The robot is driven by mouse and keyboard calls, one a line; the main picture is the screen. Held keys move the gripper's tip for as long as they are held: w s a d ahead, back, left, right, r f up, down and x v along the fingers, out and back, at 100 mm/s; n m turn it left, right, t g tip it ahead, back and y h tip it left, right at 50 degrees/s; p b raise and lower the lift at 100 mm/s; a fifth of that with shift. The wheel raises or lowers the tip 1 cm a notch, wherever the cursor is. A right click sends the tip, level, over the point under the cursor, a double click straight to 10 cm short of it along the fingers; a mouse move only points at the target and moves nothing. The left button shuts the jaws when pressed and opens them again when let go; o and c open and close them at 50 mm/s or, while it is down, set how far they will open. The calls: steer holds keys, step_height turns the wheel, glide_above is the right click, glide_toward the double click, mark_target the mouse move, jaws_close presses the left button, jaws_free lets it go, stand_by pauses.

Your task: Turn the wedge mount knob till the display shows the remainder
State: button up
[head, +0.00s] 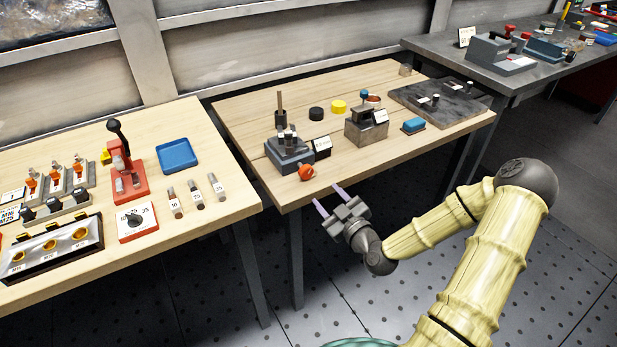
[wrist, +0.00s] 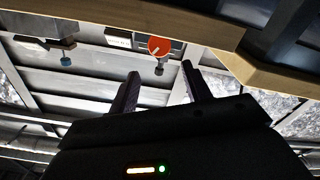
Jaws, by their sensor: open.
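A dark grey stepped fixture (head: 288,153) stands near the front left of the middle table; I take it as the wedge mount. An orange knob (head: 306,172) is at its front, by the table edge. The knob also shows in the wrist view as an orange disc with a pale pointer line (wrist: 158,46). A small display (head: 321,146) sits at the fixture's right; its figures are too small to read. My gripper (head: 329,198) is open and empty, just off the table's front edge, apart from the knob. In the wrist view its fingers (wrist: 160,70) point towards the knob.
Black (head: 316,114) and yellow (head: 339,106) pucks lie behind. The left table (head: 225,205) is apart, across a gap.

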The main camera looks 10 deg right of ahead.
mark_target(307, 174)
steer(key=x, duration=1.1)
steer(key=shift+s, duration=0.1)
steer(key=c, duration=0.7)
